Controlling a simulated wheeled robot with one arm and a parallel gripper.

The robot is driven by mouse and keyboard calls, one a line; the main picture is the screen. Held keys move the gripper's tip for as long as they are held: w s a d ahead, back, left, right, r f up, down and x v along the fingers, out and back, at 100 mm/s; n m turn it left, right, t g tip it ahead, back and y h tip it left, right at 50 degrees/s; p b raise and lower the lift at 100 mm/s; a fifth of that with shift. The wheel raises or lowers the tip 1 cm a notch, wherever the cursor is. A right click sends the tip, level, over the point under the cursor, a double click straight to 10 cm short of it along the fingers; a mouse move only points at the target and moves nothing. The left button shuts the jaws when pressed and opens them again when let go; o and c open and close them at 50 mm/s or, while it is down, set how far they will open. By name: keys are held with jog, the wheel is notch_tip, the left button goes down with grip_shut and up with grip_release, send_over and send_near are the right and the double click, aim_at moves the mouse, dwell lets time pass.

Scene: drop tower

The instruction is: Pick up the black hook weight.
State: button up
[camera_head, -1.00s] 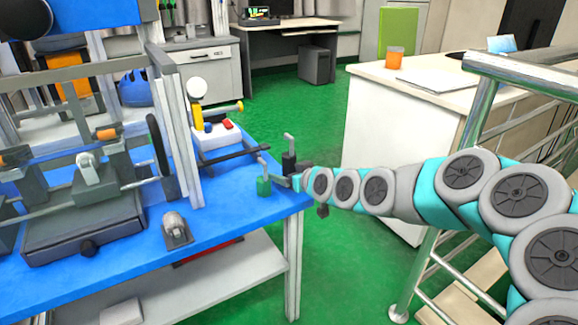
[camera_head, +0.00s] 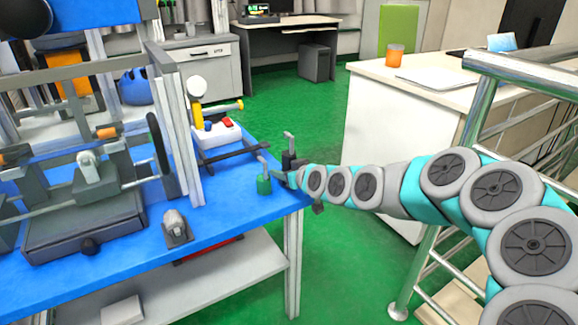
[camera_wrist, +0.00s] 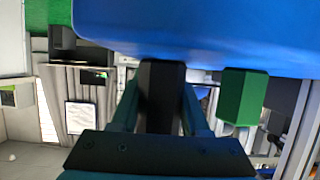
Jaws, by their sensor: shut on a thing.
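The black hook weight (camera_head: 289,160) is at the right end of the blue table, upright with its grey hook on top. In the wrist view the black weight (camera_wrist: 161,95) stands between the two fingers of my gripper (camera_wrist: 160,100), which is shut on it. In the head view my gripper (camera_head: 284,178) reaches it from the right and is partly hidden. I cannot tell whether the weight's base touches the table. A green hook weight (camera_head: 264,185) stands just in front and to the left; it also shows in the wrist view (camera_wrist: 243,97), apart from the fingers.
The blue table (camera_head: 228,213) carries a metal frame (camera_head: 181,130), a grey clamp-like part (camera_head: 176,229) and a white box with a red button (camera_head: 217,135). A black bar (camera_head: 235,153) lies behind the weights. A metal railing (camera_head: 470,105) stands near my arm at right.

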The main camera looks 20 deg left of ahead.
grip_shut()
dwell(0.7)
